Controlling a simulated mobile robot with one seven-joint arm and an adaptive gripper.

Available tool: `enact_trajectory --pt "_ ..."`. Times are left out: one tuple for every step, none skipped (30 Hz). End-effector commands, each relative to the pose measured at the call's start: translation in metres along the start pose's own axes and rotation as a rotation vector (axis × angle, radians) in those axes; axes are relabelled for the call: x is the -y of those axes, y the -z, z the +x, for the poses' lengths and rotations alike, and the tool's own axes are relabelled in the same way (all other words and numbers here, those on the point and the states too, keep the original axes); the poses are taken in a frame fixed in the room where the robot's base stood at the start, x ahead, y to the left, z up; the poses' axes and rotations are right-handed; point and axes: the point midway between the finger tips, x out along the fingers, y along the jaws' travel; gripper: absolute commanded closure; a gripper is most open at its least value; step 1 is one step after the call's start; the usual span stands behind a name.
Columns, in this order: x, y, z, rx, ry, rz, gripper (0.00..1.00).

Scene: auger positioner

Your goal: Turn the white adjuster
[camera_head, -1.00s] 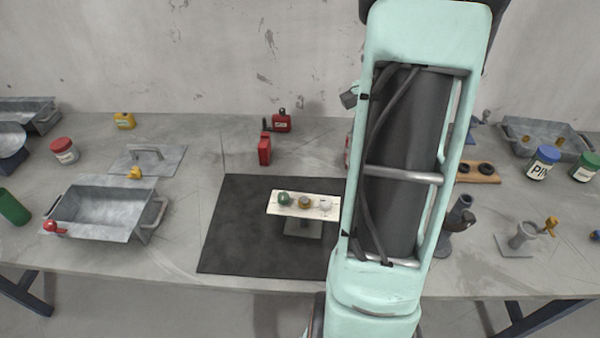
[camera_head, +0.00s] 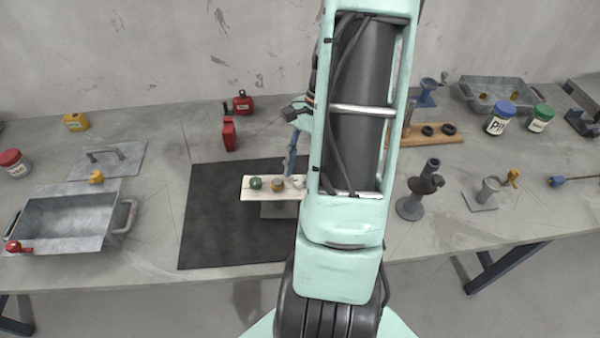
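A pale board (camera_head: 248,195) on a stand sits on the black mat. It carries a green adjuster (camera_head: 256,183), a yellow-brown adjuster (camera_head: 278,183) and, at its right end, the white adjuster (camera_head: 296,182), which is small and partly hidden by my arm. My gripper (camera_head: 288,171) points down just above and behind the right half of the board, near the white and yellow-brown adjusters. Its fingers are thin and mostly hidden, so I cannot tell whether they are open or touch anything.
The black mat (camera_head: 215,215) is clear left of the board. A metal tray (camera_head: 65,220) lies to the left. A dark upright fixture (camera_head: 411,205) and a grey fixture with a yellow handle (camera_head: 483,193) stand to the right.

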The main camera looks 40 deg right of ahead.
Motion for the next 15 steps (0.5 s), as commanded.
enact_trajectory --pt "-0.0006 -0.0008 0.0048 0.003 -0.001 0.001 0.62" --pt "-0.0006 -0.0007 0.0066 0.002 -0.001 0.001 0.62" --pt "-0.0005 -0.0004 0.0085 0.001 -0.001 0.001 0.62" --pt "-0.0004 -0.0002 0.0094 0.0 0.0 0.001 0.62" --pt "-0.0004 -0.0001 0.0101 0.0 0.0 0.001 0.62" --pt "-0.0004 0.0 0.0106 -0.001 0.0 0.001 0.62" --pt "-0.0004 0.0 0.0108 -0.001 0.0 0.001 0.62" --pt "-0.0004 0.0 0.0109 -0.001 0.0 0.001 0.62" --pt "-0.0003 0.0001 0.0109 -0.001 0.0 0.001 0.62" --pt "-0.0004 0.0001 0.0109 -0.001 0.0 0.001 0.62" --pt "-0.0004 0.0001 0.0108 -0.001 0.0 0.0 0.62" --pt "-0.0004 0.0001 0.0108 -0.001 0.0 0.0 0.62" --pt "-0.0004 0.0001 0.0108 -0.001 0.0 0.0 0.64" --pt "-0.0004 0.0 0.0108 -0.001 0.0 0.0 0.67" --pt "-0.0004 0.0001 0.0107 -0.001 0.0 0.0 0.72"
